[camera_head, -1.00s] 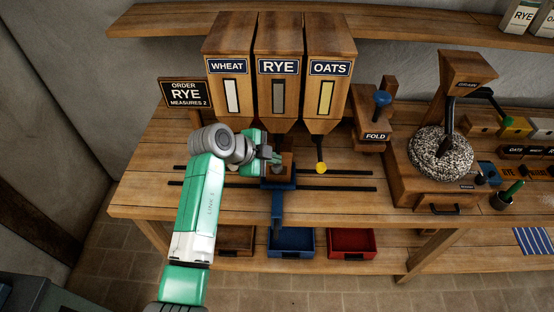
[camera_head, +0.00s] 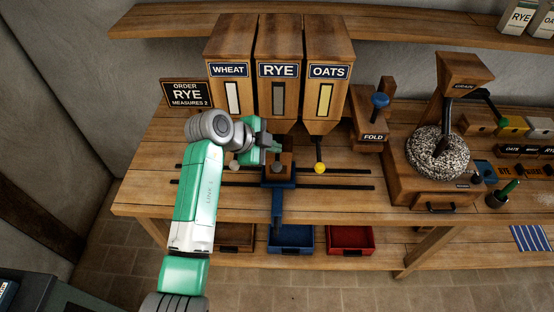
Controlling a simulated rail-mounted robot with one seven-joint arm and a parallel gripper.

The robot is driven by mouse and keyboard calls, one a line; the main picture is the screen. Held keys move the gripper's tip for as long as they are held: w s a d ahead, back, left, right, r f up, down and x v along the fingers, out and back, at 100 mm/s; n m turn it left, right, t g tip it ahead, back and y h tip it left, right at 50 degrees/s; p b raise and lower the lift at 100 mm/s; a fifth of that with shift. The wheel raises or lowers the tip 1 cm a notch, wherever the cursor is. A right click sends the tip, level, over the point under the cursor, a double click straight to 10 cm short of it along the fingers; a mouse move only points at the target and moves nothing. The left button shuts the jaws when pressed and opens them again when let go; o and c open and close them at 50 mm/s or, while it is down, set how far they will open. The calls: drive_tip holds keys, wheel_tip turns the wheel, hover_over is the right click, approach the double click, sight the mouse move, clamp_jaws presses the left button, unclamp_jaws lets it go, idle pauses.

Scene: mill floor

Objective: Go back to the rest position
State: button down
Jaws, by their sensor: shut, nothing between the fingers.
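My gripper (camera_head: 273,148) is at the end of the green and white arm, over the middle of the bench and in front of the wheat and rye hoppers. It is shut with nothing in it. It is a little above and left of the small wooden box on the blue carriage (camera_head: 277,205). The arm partly covers the wheat hopper's lower end and the left part of the rails. Whether the gripper touches anything is too small to tell.
The wheat (camera_head: 228,50), rye (camera_head: 278,50) and oats (camera_head: 327,50) hoppers stand behind my gripper. A yellow knob (camera_head: 319,168) is under the oats hopper. The millstone (camera_head: 437,152) and the fold press (camera_head: 372,130) are to the right.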

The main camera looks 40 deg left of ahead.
wheel_tip(320, 180, up, 2)
drive_tip(key=shift+p, duration=0.35)
idle(0.5)
drive_tip(key=w+d+r+n+t+y+p, duration=0.1)
drive_tip(key=w+d+r+n+t+p, duration=0.2)
drive_tip(key=d+r, duration=0.95)
drive_tip(key=w+d+r+n+t+y+p, duration=0.15)
drive_tip(key=d+r+t, duration=0.25)
drive_tip(key=d+r, duration=0.85)
drive_tip(key=s+d+r+n+t+p, duration=0.1)
drive_tip(key=s+d+r+n+t, duration=0.2)
drive_tip(key=s+d+r, duration=0.3)
drive_tip(key=s+d+r+n+t+p, duration=0.1)
drive_tip(key=s+d+r+n+t, duration=0.3)
drive_tip(key=s+r, duration=0.9)
wheel_tip(320, 180, up, 5)
drive_tip(key=shift+s+d+f+t, duration=0.15)
drive_tip(key=shift+s+d+t, duration=0.2)
drive_tip(key=shift+d+t, duration=0.65)
